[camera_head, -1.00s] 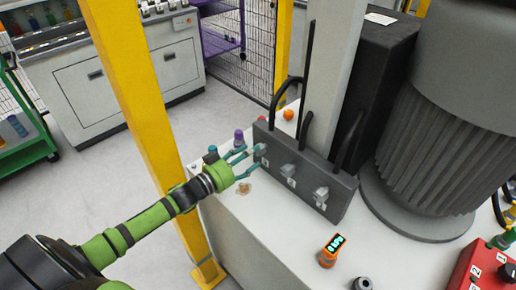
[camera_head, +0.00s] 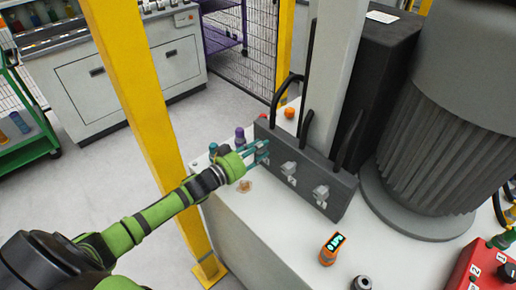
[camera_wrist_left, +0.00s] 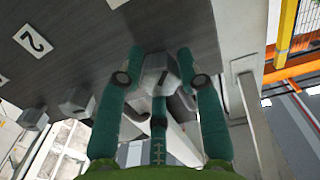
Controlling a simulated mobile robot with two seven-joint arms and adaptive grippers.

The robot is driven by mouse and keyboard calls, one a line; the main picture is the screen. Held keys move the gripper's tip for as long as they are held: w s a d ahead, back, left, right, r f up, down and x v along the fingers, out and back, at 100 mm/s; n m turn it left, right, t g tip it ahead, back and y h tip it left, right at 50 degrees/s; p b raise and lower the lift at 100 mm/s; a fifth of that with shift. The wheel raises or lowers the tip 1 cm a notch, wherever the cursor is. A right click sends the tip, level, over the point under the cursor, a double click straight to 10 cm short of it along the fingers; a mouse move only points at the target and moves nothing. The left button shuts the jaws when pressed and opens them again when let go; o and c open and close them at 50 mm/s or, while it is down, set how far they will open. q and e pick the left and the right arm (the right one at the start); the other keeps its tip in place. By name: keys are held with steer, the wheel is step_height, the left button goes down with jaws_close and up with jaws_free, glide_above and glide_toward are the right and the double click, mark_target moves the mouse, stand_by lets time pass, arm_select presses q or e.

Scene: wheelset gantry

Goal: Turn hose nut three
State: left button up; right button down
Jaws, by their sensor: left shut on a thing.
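A dark manifold block (camera_head: 335,185) stands on the pale bench top, with black hoses rising behind it and a row of three grey hose nuts on its front. My left gripper (camera_head: 264,152) is shut on the nut at the left end of the row. In the left wrist view this nut (camera_wrist_left: 160,76) sits between the green fingers. The middle nut (camera_head: 289,168) and the right nut (camera_head: 321,192) are free. The middle label (camera_wrist_left: 33,41) reads 2; the label by the held nut is cut off. My right gripper is not in view.
An orange gauge with a lit display (camera_head: 332,248) and a small dark ring part (camera_head: 362,283) lie on the bench in front. A large grey motor (camera_head: 440,130) stands right, a red box (camera_head: 485,268) lower right. A yellow post (camera_head: 150,120) rises beside my left arm.

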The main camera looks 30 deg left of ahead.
arm_select(q)
steer(key=shift+r, duration=0.15)
steer(key=m, duration=0.5)
steer(key=shift+d+r+m, duration=0.1)
steer(key=shift+m, duration=2.3)
steer(key=o, duration=1.1)
steer(key=shift+o, duration=0.2)
